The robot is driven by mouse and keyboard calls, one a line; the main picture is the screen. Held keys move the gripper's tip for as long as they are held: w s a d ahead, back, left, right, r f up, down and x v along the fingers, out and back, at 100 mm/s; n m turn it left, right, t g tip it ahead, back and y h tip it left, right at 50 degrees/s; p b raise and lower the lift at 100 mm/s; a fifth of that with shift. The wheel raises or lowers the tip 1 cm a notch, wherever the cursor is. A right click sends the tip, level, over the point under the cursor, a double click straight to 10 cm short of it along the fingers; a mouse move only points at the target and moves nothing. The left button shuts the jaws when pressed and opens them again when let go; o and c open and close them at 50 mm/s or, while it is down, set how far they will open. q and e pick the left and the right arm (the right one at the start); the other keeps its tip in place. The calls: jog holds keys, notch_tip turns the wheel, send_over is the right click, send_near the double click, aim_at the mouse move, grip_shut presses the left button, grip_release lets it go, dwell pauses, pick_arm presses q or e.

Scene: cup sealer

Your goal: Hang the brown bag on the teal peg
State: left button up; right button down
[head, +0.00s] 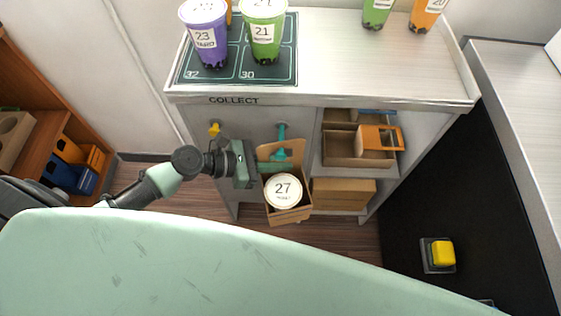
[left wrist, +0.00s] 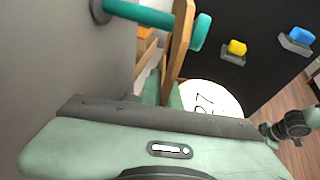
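The brown bag (head: 288,216) is upright below the counter front and holds a cup with a white lid marked 27 (head: 283,191). My left gripper (head: 258,163) is at the bag's left side, shut on its upright handle board. The teal peg (head: 282,132) sticks out from the cabinet front at the handle. In the left wrist view the handle (left wrist: 180,45) crosses the teal peg (left wrist: 140,14), whose tip shows beyond it. I cannot tell whether the peg passes through the handle's hole. The fingertips are mostly hidden. My right gripper is not in view.
A yellow peg (head: 214,128) is left of the teal one. Open shelves with brown trays (head: 345,149) stand to the right. Purple (head: 205,36) and green (head: 263,40) cups stand on the collect mat (head: 225,72) above. A yellow button (head: 442,253) is on the dark panel.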

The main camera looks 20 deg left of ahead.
pick_arm(q)
jog(key=o, duration=0.4)
jog(key=shift+o, duration=0.2)
jog(key=shift+s+a, duration=0.1)
jog(key=v, duration=0.7)
jog(key=shift+a+r+b, duration=0.2)
jog(key=shift+a+b, duration=0.05)
jog(key=shift+b, duration=0.15)
jog(key=shift+s, duration=0.1)
